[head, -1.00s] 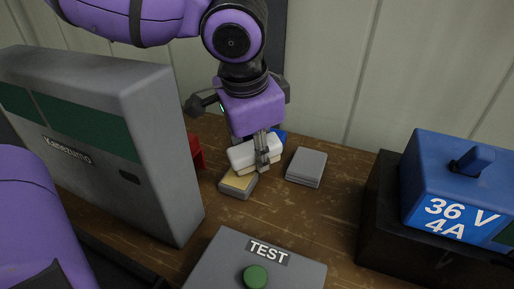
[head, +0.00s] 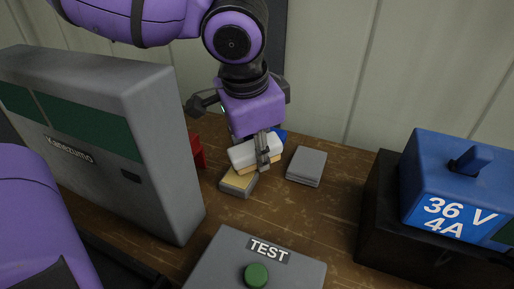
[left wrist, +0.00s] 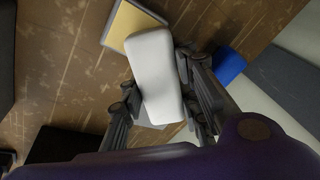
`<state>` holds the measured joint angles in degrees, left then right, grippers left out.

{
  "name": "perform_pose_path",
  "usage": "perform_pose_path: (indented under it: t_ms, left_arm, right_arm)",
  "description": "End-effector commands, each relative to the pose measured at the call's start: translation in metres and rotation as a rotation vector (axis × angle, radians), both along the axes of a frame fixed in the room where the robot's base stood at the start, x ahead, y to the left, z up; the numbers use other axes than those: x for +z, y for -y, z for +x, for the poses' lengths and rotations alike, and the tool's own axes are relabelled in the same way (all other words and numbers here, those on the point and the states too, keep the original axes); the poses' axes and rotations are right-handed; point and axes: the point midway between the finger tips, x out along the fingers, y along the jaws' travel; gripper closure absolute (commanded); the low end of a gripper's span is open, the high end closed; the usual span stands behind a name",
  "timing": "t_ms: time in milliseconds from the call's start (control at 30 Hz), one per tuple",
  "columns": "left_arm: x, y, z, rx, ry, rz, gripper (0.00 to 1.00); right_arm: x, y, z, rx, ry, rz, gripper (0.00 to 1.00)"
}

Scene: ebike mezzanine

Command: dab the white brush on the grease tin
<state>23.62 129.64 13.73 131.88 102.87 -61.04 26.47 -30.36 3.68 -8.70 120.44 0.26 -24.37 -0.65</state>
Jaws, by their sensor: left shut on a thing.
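My left gripper (head: 264,150) is shut on the white brush (head: 246,155), a rounded white block with a tan underside. The brush also fills the middle of the left wrist view (left wrist: 155,70). The grease tin (head: 235,187) is a low grey box with a yellow top, standing on the bench under the brush's left end. The tin shows at the top of the left wrist view (left wrist: 127,24), where the brush overlaps its lower right corner. I cannot tell whether the brush touches the yellow top. My right gripper is not in view.
A flat grey block (head: 307,164) lies right of the tin. A blue object (head: 281,135) is behind the gripper, and a red one (head: 197,150) left. A tall grey cabinet (head: 150,170), TEST box (head: 225,262) and blue charger (head: 460,185) surround the bench.

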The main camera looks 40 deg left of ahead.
Motion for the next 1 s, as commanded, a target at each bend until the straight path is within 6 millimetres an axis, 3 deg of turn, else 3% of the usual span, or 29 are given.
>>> perform_pose_path:
  t_ms: [467, 1000]
  left_arm:
    - [0.0, 0.0, -0.001, 0.002, -0.004, -0.001, 1.0]
    - [0.042, 0.0, -0.001, 0.001, 0.0, 0.0, 1.0]
  right_arm:
    - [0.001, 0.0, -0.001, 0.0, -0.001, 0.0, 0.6]
    - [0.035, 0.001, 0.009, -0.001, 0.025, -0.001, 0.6]
